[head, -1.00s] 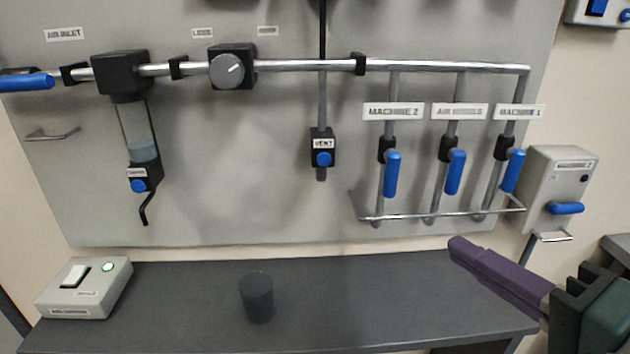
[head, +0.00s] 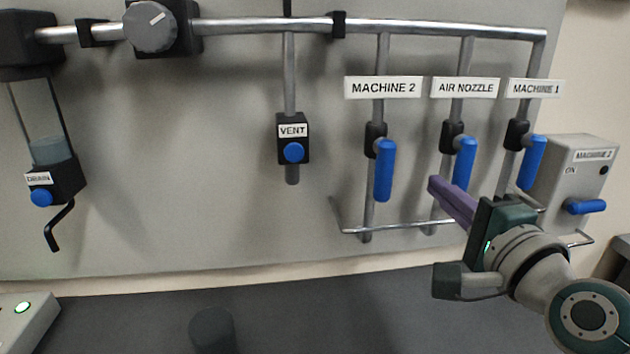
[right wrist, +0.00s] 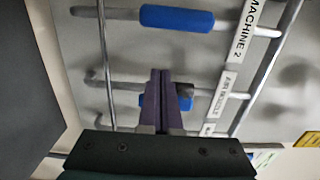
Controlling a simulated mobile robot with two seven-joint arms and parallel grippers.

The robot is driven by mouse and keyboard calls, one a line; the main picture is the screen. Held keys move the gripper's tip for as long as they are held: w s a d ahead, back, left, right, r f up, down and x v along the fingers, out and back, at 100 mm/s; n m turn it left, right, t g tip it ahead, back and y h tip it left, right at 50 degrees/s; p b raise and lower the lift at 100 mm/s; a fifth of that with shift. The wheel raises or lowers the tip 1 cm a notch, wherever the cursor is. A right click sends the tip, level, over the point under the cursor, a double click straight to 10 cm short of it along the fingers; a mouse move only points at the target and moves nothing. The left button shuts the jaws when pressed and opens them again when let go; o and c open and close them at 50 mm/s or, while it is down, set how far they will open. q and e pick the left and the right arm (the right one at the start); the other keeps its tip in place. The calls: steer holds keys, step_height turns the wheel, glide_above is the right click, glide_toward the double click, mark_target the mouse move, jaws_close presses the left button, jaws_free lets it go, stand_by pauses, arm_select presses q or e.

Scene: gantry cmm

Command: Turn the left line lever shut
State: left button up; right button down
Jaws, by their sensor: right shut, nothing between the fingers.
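The left line lever is the blue handle (head: 385,170) under the MACHINE 2 label (head: 383,88). It hangs down along its pipe, from a black valve body (head: 375,138). It also shows at the top of the right wrist view (right wrist: 177,18). My right gripper (head: 435,184) is shut and empty, its purple fingers pointing toward the panel. In the head view its tips lie between the MACHINE 2 lever and the AIR NOZZLE lever (head: 464,163). In the right wrist view the fingers (right wrist: 161,74) partly cover the AIR NOZZLE lever. I see no contact with the left lever. My left gripper is out of view.
The MACHINE 1 lever (head: 532,163) hangs to the right, beside a grey switch box (head: 575,165). A thin metal rail (head: 395,227) runs below the levers. The VENT valve (head: 292,140) is to the left. A dark cup (head: 212,330) stands on the dark bench.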

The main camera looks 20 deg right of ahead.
mark_target(383, 171)
arm_select(q)
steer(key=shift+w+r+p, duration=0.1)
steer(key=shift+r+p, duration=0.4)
steer(key=shift+p, duration=0.05)
arm_select(e)
steer(key=shift+w+a, duration=0.5)
steer(key=shift+a, duration=0.4)
steer(key=shift+w+a, duration=0.5)
steer(key=shift+a, duration=0.4)
